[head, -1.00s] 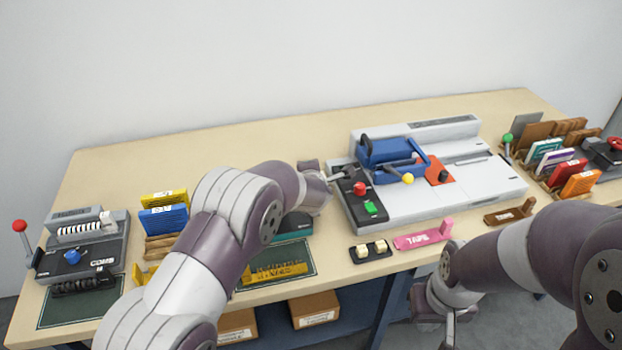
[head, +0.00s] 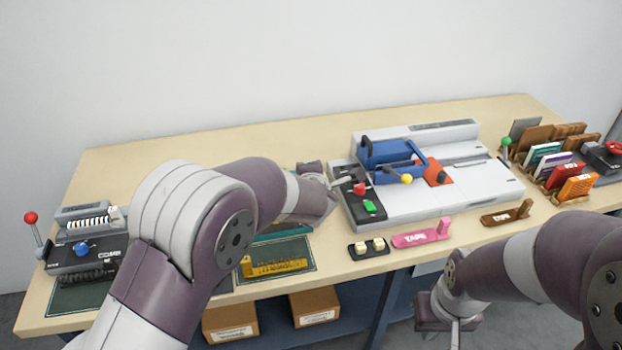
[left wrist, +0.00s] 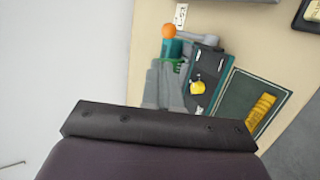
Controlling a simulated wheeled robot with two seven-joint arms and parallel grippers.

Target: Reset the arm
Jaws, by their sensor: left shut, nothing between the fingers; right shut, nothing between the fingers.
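My left gripper (head: 338,184) is shut and empty at the left end of a grey binding machine (head: 450,182), close to its red knob (head: 360,189). I cannot tell whether it touches the machine. My left arm reaches over the bench and hides part of it. My right gripper (head: 455,332) is shut and empty, pointing down in front of the bench edge. The grey machine carries a blue carriage (head: 385,153) with a yellow-knobbed handle (head: 405,179). In the left wrist view a teal machine (left wrist: 172,48) with an orange knob (left wrist: 168,31) shows; my left arm mostly hides it in the head view.
A comb machine (head: 72,258) with a red-knobbed lever (head: 30,217) stands at the left. A pink tape holder (head: 415,239) and a brown one (head: 503,217) lie along the front edge. Booklet racks (head: 578,188) stand at the right. The bench's back strip is clear.

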